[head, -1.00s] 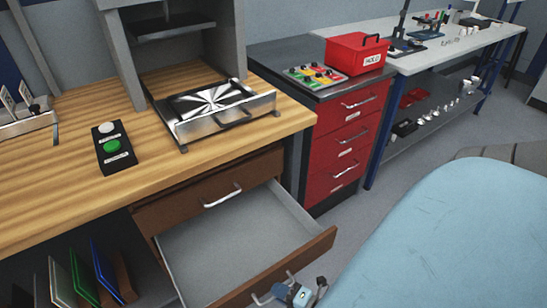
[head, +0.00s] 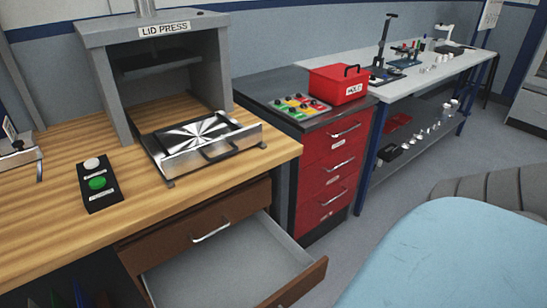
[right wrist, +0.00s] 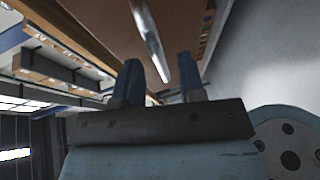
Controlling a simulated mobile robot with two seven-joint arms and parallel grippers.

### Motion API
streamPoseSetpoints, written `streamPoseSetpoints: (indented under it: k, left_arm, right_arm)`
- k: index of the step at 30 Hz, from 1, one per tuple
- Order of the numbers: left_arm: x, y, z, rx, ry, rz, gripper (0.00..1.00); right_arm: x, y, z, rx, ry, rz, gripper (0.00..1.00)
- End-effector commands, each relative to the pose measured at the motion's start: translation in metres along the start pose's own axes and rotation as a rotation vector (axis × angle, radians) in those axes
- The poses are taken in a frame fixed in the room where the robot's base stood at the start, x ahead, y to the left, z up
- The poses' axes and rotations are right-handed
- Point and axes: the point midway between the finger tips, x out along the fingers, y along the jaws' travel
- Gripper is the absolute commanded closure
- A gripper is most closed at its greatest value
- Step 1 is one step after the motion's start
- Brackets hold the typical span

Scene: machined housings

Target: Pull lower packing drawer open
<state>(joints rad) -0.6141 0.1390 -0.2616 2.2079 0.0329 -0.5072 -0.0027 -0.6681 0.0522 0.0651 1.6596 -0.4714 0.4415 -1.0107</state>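The lower packing drawer (head: 235,272) is pulled well out below the workbench in the head view. Its grey inside is empty where it shows, and its brown front (head: 304,284) is cut off by the bottom edge. My right gripper (right wrist: 158,75) shows only in the right wrist view, with its two blue fingers apart. A metal bar handle (right wrist: 149,38) on a brown wooden front appears in line with the gap between the fingers. I see no finger closed on it. My left gripper is not in view.
The upper drawer (head: 190,226) is shut above the open one. A red drawer cabinet (head: 331,172) stands just right of the bench. The lid press (head: 107,92) and a button box (head: 98,185) are on the bench.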

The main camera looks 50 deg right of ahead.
Motion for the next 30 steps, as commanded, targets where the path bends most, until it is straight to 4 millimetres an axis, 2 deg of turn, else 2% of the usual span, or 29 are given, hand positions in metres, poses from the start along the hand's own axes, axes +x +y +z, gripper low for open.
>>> streamPoseSetpoints:
  k: [1, 6, 13, 18, 30]
  left_arm:
    - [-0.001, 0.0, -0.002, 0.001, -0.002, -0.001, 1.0]
    - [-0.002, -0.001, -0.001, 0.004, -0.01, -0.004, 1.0]
    - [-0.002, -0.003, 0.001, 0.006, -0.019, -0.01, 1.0]
    - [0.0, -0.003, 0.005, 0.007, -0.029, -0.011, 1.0]
    - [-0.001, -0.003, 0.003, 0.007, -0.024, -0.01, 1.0]
  right_arm:
    - [-0.014, 0.0, -0.001, 0.001, -0.001, -0.004, 0.63]
    - [-0.054, 0.001, 0.0, 0.001, -0.001, -0.004, 0.63]
    - [-0.096, 0.0, 0.0, 0.001, -0.001, -0.003, 0.63]
    - [-0.11, 0.0, 0.0, 0.001, -0.001, -0.001, 0.63]
    - [-0.111, 0.0, 0.0, 0.0, 0.0, -0.001, 0.63]
